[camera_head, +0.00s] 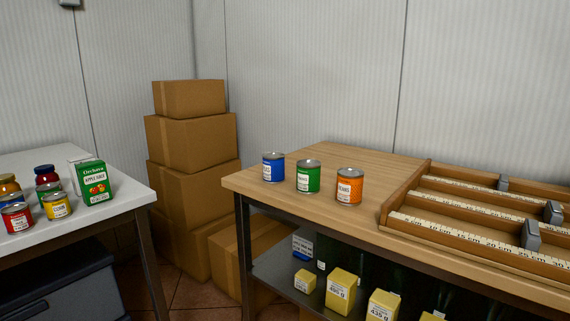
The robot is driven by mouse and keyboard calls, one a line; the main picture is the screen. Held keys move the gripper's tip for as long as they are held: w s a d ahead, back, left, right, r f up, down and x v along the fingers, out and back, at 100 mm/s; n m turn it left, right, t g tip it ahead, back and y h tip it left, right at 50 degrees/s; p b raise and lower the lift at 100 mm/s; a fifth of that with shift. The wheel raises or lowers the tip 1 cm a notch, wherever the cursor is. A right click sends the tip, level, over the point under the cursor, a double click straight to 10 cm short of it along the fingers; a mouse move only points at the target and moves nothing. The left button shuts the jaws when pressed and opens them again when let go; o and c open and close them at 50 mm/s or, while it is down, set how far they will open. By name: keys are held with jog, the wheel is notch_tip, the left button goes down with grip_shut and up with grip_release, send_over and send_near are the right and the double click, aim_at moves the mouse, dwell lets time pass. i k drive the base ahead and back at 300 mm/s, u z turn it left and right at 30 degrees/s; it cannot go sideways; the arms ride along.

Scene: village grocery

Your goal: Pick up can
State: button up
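Three cans stand upright in a row near the left end of the wooden table (345,153). The blue can (273,168) is at the left, the green can (308,177) is in the middle, and the orange can labelled beans (349,187) is at the right. Small gaps separate them. More cans stand on the white table at the left, among them a red can (17,218) and a yellow can (57,206). My gripper is not in view.
A wooden tray with compartments (425,170) takes up the wooden table's right side. A lower shelf (270,268) holds yellow packets (341,291). Stacked cardboard boxes (190,140) stand between the tables. A green carton (93,183) stands on the white table (125,190). Bare tabletop lies behind the three cans.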

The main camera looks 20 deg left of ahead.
aim_at(273, 162)
jog(key=k, duration=1.2)
jog(key=u, duration=0.5)
jog(key=i, duration=0.5)
jog(key=u, duration=0.55)
jog(key=i, duration=0.9)
jog(key=z, duration=0.05)
